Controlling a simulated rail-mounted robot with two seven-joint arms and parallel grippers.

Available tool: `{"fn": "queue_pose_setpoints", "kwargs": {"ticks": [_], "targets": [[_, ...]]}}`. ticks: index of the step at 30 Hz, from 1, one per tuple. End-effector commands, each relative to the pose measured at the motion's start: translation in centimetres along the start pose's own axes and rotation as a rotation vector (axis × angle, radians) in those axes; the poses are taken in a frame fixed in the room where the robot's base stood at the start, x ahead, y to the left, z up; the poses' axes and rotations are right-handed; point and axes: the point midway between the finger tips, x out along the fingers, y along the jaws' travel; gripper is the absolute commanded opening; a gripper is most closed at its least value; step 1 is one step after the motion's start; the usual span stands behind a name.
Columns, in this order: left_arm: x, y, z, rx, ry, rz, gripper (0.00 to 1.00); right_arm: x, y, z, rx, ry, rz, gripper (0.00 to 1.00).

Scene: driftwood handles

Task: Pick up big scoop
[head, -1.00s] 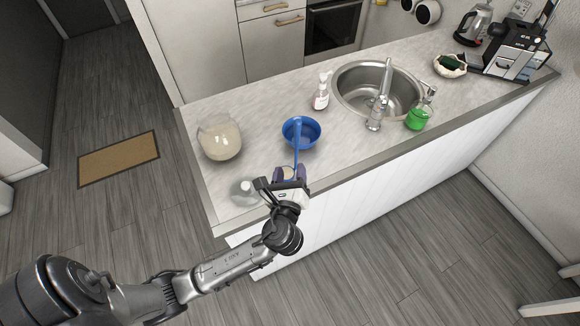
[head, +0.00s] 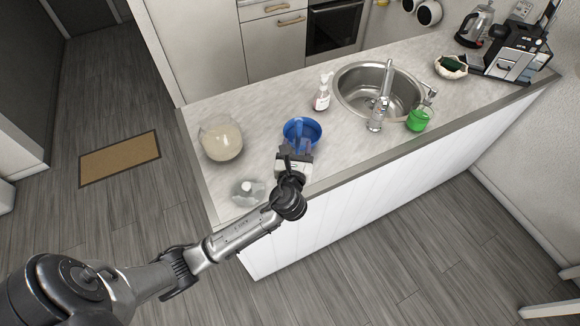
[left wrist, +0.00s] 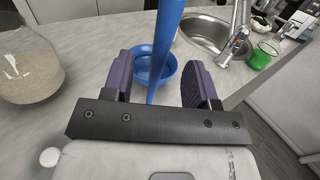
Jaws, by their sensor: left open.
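The big scoop is blue, and its long handle (head: 299,138) stands up at a blue bowl (head: 315,130) on the counter. In the left wrist view the handle (left wrist: 164,40) runs from the top edge down between my fingers, with the round bowl (left wrist: 143,65) behind it. I cannot tell whether handle and bowl are one piece. My left gripper (head: 295,154) is open, at the near side of the bowl. Its two purple-padded fingers (left wrist: 158,72) stand on either side of the handle, with gaps showing. The handle's lower end is hidden behind the gripper.
A glass jar of pale contents (head: 221,138) stands left of the bowl. A clear glass item (head: 247,191) is by the near left edge. A spray bottle (head: 322,93), sink (head: 352,90), faucet (head: 379,105) and green soap bottle (head: 418,119) stand to the right.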

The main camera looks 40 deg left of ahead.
Motion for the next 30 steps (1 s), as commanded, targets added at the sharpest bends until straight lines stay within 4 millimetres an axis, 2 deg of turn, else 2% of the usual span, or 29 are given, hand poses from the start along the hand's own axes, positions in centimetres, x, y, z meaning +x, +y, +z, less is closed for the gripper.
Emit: {"fn": "queue_pose_setpoints", "kwargs": {"ticks": [5,15,26,30], "targets": [[0.9,0.0,0.1,0.0,-0.001,0.002,0.53,-0.1,0.1,0.0,-0.004,-0.001,0.003,0.43],[4.9,0.0,0.3,0.0,0.0,0.001,0.53,-0.5,0.3,-0.1,-0.008,-0.001,0.006,0.43],[5.5,0.0,0.3,-0.001,0.0,0.0,0.53,-0.5,0.1,-0.1,-0.003,0.0,0.003,0.43],[5.5,0.0,0.3,-0.001,0.0,0.0,0.39,-0.5,0.0,-0.2,0.0,0.001,0.0,0.43]]}}
